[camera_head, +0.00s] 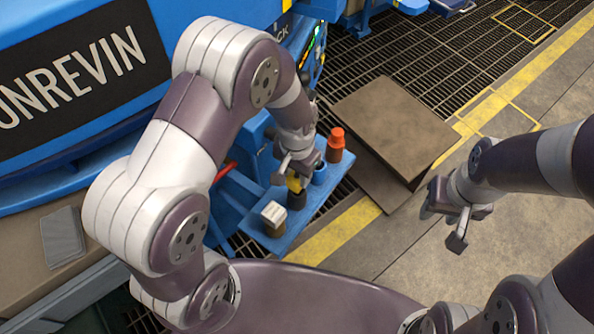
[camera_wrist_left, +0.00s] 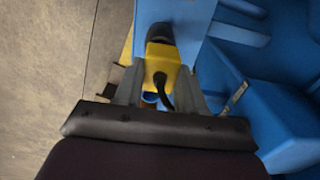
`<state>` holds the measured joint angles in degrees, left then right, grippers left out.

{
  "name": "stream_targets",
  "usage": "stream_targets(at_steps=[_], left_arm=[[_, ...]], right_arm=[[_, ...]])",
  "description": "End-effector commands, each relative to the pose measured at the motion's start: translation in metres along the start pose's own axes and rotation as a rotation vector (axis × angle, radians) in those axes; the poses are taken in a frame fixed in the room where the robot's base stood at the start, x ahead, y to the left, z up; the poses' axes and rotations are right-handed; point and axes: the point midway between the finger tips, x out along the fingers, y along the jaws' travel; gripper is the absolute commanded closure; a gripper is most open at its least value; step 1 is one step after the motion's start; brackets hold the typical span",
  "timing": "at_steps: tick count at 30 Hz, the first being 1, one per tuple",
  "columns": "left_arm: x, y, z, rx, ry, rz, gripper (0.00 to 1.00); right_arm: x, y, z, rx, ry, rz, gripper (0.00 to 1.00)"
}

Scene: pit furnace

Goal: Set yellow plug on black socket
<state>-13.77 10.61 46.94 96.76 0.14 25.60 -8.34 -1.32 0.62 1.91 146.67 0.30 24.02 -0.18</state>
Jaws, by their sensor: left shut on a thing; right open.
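My left gripper (camera_head: 297,172) is shut on the yellow plug (camera_head: 293,184), above a small blue shelf. In the left wrist view the plug (camera_wrist_left: 161,62) sits between the two fingers (camera_wrist_left: 160,88), with a black cable curving from it. The black socket (camera_head: 297,198) stands on the shelf directly under the plug in the head view. In the wrist view the dark socket (camera_wrist_left: 160,33) shows just past the plug's far edge. I cannot tell whether plug and socket touch. My right gripper (camera_head: 452,222) is open and empty, off to the right over the floor.
The blue shelf (camera_head: 290,240) also holds a white plug on a brownish base (camera_head: 273,214), a blue socket (camera_head: 319,174) and an orange-red plug on a brown-red socket (camera_head: 335,143). A brown box (camera_head: 395,125) stands right of it. Blue machinery (camera_head: 130,100) is at left.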

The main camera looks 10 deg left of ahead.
Motion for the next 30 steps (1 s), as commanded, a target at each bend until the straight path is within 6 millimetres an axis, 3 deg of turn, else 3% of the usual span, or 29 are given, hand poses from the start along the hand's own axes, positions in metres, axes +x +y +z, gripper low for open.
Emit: stream_targets(at_steps=[1, 6, 30], left_arm=[[0.015, 0.0, 0.0, 0.0, 0.001, 0.0, 0.92], [0.024, 0.0, 0.0, 0.0, 0.001, 0.0, 0.92], [0.021, 0.0, 0.0, -0.001, 0.0, 0.0, 0.92]], right_arm=[[0.015, 0.0, 0.002, 0.0, 0.0, 0.0, 0.57], [0.025, 0.0, 0.003, 0.0, 0.0, 0.0, 0.57], [0.015, 0.0, 0.002, 0.0, 0.0, 0.0, 0.57]])
